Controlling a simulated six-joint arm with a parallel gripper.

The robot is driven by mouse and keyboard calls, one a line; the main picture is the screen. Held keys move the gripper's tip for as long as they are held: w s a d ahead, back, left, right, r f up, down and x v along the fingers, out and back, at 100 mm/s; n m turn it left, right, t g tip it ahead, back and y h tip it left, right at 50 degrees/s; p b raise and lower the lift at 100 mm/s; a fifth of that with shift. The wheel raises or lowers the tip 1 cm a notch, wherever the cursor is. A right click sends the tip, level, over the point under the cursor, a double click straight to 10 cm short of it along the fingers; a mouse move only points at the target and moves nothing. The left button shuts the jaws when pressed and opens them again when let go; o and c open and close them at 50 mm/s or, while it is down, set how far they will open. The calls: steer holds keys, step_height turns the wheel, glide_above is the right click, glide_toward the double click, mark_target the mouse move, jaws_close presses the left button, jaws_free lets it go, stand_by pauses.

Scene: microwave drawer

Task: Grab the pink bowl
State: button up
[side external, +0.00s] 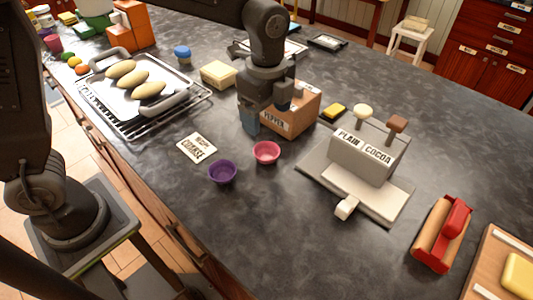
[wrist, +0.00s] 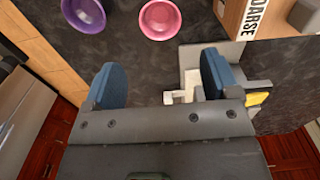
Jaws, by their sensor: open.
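The pink bowl (side external: 266,152) stands upright on the dark counter, right of the purple bowl (side external: 222,171). In the wrist view the pink bowl (wrist: 160,19) is at the top middle, beyond my fingertips, with the purple bowl (wrist: 84,14) to its left. My gripper (side external: 250,122) hangs above the counter just behind and left of the pink bowl. Its two blue fingers are spread apart with nothing between them in the wrist view (wrist: 160,80).
A cardboard box labelled PEPPER (side external: 292,112) stands close behind the pink bowl. A grey dispenser marked PLAIN and COCOA (side external: 364,157) is to the right. A card (side external: 197,148) lies left of the bowls. The counter in front of the bowls (side external: 275,215) is clear.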

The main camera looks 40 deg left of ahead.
mark_target(267, 157)
step_height(267, 157, down, 11)
stand_by(0.5)
steer(key=c, duration=1)
steer(key=shift+r, duration=0.1)
